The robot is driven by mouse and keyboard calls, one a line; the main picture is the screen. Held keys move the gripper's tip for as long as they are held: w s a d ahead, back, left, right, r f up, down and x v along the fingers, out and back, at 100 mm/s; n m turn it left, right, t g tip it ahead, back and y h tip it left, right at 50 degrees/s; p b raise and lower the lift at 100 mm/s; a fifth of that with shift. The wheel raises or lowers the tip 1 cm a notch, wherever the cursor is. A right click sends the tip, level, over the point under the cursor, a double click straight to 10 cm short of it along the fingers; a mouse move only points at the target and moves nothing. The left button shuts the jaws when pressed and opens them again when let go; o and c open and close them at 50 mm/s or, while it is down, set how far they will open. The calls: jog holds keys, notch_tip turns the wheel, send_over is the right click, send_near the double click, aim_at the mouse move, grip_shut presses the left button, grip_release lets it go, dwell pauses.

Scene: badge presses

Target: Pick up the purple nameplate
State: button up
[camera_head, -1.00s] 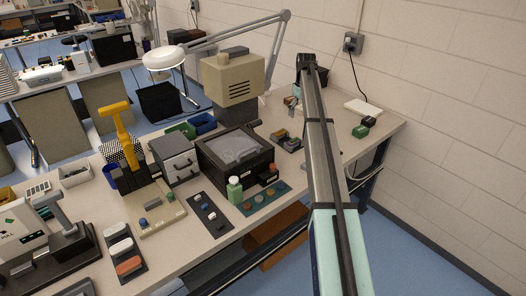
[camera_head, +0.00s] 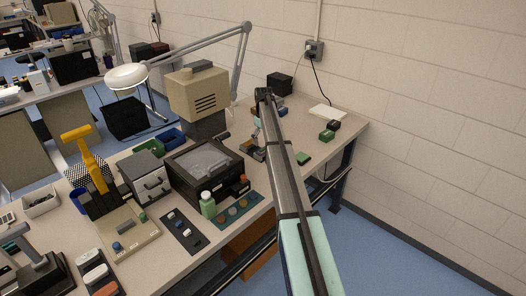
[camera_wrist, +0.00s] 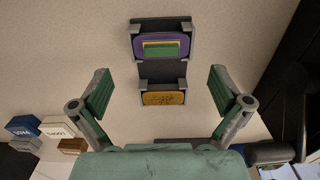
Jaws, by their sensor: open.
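In the wrist view, a purple nameplate (camera_wrist: 139,46) with rounded ends sits at the upper middle, on the far part of a dark holder (camera_wrist: 160,70) with grey clips. A green and yellow piece shows over its middle. A yellow-orange plate (camera_wrist: 163,98) with dark markings lies at the near part of the holder. My gripper (camera_wrist: 160,88) is open and empty, its green-padded fingers spread wide to the left and right of the holder. The purple nameplate is ahead of the fingers, not between them. In the head view, my arm hides part of this area.
In the wrist view, blue, white and brown blocks (camera_wrist: 57,127) stand at lower left.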

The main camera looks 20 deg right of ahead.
aim_at(263, 148)
jog(key=shift+a+f+p, duration=0.1)
jog(key=shift+f+p, duration=1)
jog(key=shift+f, duration=1.5)
jog(key=shift+f, duration=0.25)
